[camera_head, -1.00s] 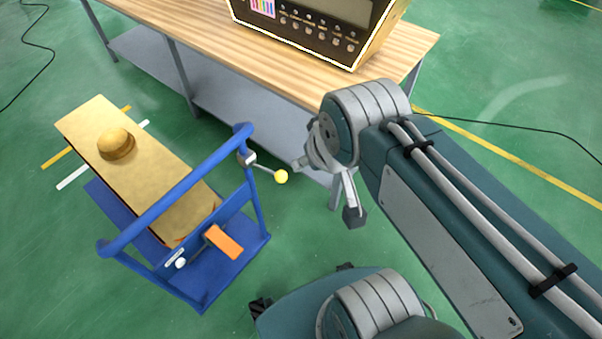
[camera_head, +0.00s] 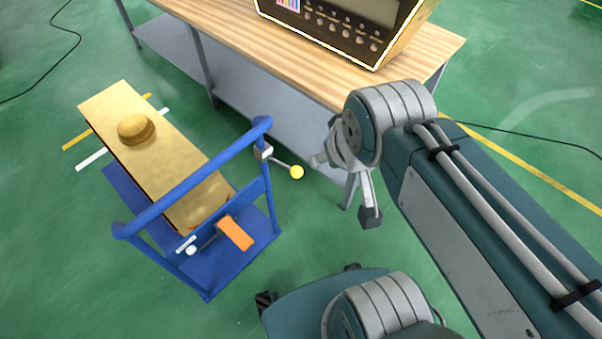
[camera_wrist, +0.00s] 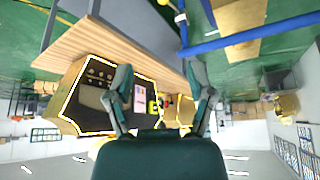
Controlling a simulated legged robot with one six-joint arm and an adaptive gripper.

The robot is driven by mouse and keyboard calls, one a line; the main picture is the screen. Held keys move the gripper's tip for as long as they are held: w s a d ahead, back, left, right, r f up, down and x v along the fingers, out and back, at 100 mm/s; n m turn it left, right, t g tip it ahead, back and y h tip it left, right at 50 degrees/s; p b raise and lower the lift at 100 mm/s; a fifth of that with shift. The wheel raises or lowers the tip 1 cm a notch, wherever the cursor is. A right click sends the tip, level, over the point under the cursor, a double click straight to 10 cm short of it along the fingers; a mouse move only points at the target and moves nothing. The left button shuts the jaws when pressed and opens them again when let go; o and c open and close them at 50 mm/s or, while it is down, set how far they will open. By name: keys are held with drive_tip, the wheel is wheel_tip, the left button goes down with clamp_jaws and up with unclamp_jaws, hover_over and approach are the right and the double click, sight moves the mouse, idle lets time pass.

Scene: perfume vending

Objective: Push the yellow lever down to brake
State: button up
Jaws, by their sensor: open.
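The yellow lever (camera_head: 297,172) is a thin rod with a yellow ball at its tip. It sticks out to the right from the upright of a blue cart handle (camera_head: 190,190). In the wrist view, a pale yellowish knob that looks like its tip (camera_wrist: 164,3) is at the top edge. My gripper (camera_head: 344,190) is to the right of the ball in the head view, apart from it. Its fingers are spread and empty, and both show in the wrist view (camera_wrist: 159,73). An orange pedal (camera_head: 235,233) is low on the cart's end.
The cart bears a long tan box (camera_head: 165,165) with a round tan piece (camera_head: 136,129) on top. A wooden table (camera_head: 225,33) stands behind, with a boxy control panel (camera_head: 345,30) on it. Green floor (camera_head: 50,240) is clear left of the cart.

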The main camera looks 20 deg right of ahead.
drive_tip(key=shift+w, duration=0.1)
drive_tip(key=c, duration=0.8)
drive_tip(key=shift+w+f, duration=0.2)
drive_tip(key=shift+w, duration=0.2)
clamp_jaws()
drive_tip(key=w+f+n+g, duration=0.1)
drive_tip(key=w+f+n, duration=0.2)
drive_tip(key=w+f, duration=0.2)
drive_tip(key=w+f+n+g, duration=0.2)
drive_tip(key=w+f+n, duration=0.1)
drive_tip(key=w+f, duration=0.3)
drive_tip(key=w+f+n+g, duration=0.1)
drive_tip(key=w+f+n, duration=0.2)
drive_tip(key=w+f, duration=0.2)
wheel_tip(320, 180, down, 3)
drive_tip(key=shift+w+d+g+y, duration=0.1)
drive_tip(key=shift+w+g+y, duration=0.05)
drive_tip(key=shift+g+y, duration=0.25)
drive_tip(key=shift+w+f+n, duration=0.2)
drive_tip(key=shift+f+n, duration=0.2)
drive_tip(key=shift+f, duration=0.2)
